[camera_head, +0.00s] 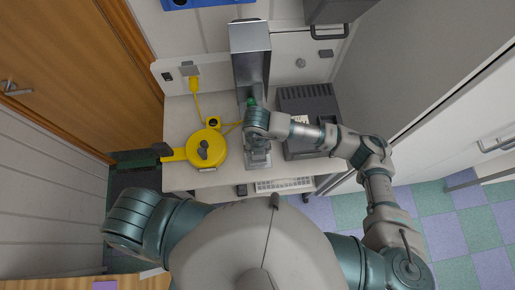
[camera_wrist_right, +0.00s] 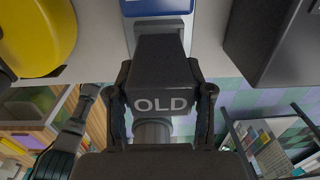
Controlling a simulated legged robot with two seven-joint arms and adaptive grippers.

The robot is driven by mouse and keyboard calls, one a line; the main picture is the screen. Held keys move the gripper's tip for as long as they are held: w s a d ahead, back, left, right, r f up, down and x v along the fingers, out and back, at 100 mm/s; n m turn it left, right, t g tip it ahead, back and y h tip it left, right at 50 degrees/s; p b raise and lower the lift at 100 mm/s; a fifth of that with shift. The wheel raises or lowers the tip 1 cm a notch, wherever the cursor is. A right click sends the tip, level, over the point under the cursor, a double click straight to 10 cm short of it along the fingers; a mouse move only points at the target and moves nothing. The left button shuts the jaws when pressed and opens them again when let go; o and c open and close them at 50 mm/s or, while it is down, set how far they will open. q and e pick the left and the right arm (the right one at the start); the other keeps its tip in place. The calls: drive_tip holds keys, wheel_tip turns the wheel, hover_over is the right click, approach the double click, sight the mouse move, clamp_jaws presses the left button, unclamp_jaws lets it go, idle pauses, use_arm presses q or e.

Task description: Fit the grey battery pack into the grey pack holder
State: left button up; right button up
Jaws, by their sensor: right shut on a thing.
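In the head view my right gripper (camera_head: 258,152) is over the desk, in front of a tall grey metal housing (camera_head: 250,40); the wrist partly hides the lower end of that housing. I cannot tell whether this housing is the pack holder.
A round yellow reel (camera_head: 205,150) stands on the desk to the left, with a yellow cord to the wall. A dark grey machine (camera_head: 310,105) stands close on the right. A keyboard (camera_head: 283,185) lies at the front edge. A blue-edged thing (camera_wrist_right: 157,8) shows beyond the block.

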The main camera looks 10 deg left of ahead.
drive_tip(key=shift+b, duration=0.3)
idle(0.8)
idle(0.5)
drive_tip(key=shift+f+b, duration=1.55)
drive_tip(key=o, duration=1.5)
drive_tip(key=shift+s, duration=0.1)
drive_tip(key=shift+d, duration=0.1)
wheel_tip(320, 180, up, 12)
drive_tip(key=shift+f, duration=0.1)
